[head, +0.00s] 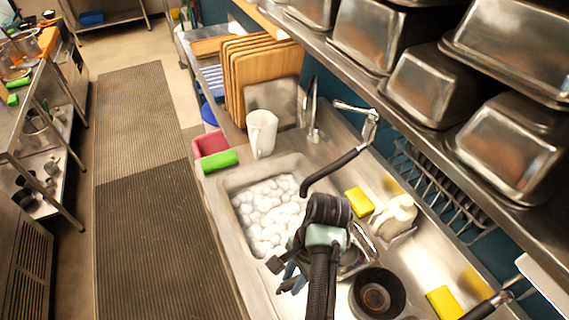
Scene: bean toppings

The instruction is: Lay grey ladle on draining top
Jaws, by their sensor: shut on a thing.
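My gripper (290,280) is over the near right edge of the foam-filled sink (262,212), its jaws partly hidden behind my own wrist. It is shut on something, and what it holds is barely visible. I take it to be the grey ladle, which I cannot make out clearly anywhere. The steel draining top (425,262) lies to the right of the sink. A shiny metal thing (358,262) shows just right of my wrist, and I cannot tell what it is.
A black round pot (377,293), yellow sponges (359,202) and a pale bottle (396,213) crowd the draining top. A black-hosed tap (335,168) reaches over the sink. A shelf of steel pans (425,85) overhangs.

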